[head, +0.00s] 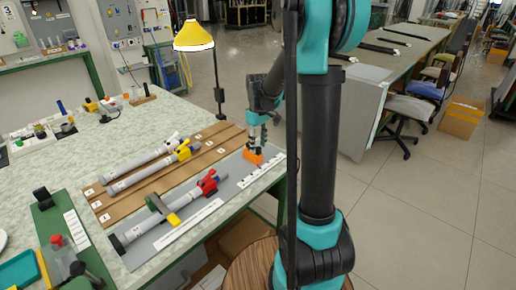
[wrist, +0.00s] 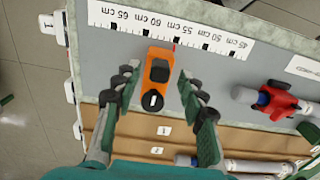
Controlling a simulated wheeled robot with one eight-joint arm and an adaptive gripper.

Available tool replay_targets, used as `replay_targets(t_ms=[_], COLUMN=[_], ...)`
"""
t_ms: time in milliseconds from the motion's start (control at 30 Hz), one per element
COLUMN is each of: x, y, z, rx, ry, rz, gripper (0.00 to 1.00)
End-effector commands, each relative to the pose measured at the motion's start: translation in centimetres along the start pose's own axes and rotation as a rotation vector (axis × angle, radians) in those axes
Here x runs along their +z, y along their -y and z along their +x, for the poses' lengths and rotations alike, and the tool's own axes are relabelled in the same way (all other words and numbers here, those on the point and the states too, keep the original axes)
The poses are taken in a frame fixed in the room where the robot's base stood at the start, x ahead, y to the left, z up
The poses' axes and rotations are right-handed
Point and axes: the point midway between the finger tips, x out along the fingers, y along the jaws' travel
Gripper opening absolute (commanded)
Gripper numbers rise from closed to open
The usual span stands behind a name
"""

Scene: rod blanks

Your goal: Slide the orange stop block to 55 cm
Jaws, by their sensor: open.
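The orange stop block (wrist: 157,84) sits on the grey board beside the white ruler strip (wrist: 215,36) in the wrist view. It has a dark top recess, a black round knob and a small red pointer toward the ruler. The pointer lies close to the dark tick by the 55 cm label. My gripper (wrist: 157,75) is open, with one finger on each side of the block; whether either finger touches it I cannot tell. In the head view the block (head: 253,157) shows under my gripper (head: 257,148), at the board's far end by the ruler (head: 262,170).
A rod with a red clamp (head: 208,183) lies on the grey board. Rods with white and yellow clamps (head: 184,150) lie on brown numbered slats beside it. A yellow lamp (head: 193,36) stands behind. Open floor lies to the right of the bench.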

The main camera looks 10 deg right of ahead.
Motion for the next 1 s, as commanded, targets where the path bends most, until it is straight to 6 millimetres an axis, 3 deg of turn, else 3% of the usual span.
replay_targets(t_ms=[300,500,1000], x=[0.0,0.0,0.1], y=[0.0,0.0,0.1], z=[-6.3,-9.0,-9.8], rx=[0.000,0.000,0.001], ry=[0.000,0.000,-0.001], rz=[0.000,0.000,0.003], gripper=[0.41,0.41,0.41])
